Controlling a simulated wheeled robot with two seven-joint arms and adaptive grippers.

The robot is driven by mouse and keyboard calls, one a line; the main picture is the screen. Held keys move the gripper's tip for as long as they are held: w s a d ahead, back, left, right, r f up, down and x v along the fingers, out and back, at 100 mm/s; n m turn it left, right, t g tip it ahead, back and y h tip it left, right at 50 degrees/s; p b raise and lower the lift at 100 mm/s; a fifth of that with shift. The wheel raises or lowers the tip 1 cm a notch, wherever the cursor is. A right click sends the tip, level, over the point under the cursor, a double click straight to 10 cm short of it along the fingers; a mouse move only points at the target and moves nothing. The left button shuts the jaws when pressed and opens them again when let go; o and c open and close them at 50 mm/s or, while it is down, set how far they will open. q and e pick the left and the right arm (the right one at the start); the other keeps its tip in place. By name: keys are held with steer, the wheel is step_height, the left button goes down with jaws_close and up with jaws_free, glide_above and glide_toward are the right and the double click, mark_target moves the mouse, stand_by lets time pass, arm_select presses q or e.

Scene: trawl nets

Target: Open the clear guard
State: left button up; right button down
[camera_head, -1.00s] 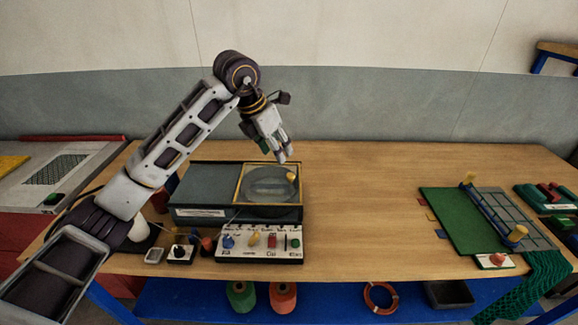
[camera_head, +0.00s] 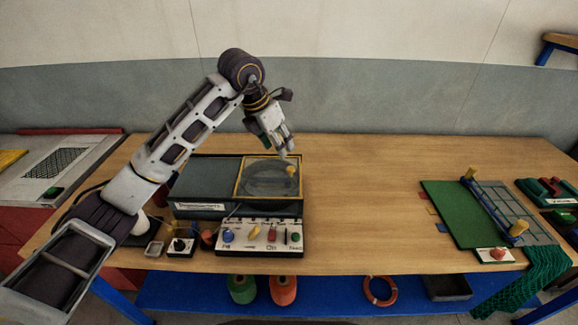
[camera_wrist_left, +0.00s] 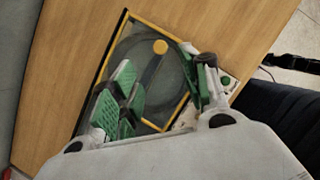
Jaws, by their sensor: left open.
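The clear guard (camera_head: 262,180) is a see-through lid with a yellow frame on the right part of a dark grey machine (camera_head: 204,182). It lies flat and shut over a round part. A yellow knob (camera_head: 291,170) stands on its right side. The guard (camera_wrist_left: 133,101) and its knob (camera_wrist_left: 160,47) also show in the left wrist view. My left gripper (camera_head: 285,151) is above the guard's back right part, near the knob and apart from it. Its green-padded fingers (camera_wrist_left: 165,95) are spread and empty. My right gripper is not in view.
A control panel (camera_head: 259,237) with coloured knobs and switches sits in front of the machine. A small box with a black knob (camera_head: 181,247) is left of it. A green board (camera_head: 455,213) with a blue bar lies at the right. The table middle is clear.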

mark_target(290, 168)
arm_select(q)
steer(key=x, duration=1.1)
steer(key=shift+w+d+f+p, duration=0.1)
steer(key=shift+f+p, duration=0.2)
steer(key=shift+p, duration=0.1)
jaws_close()
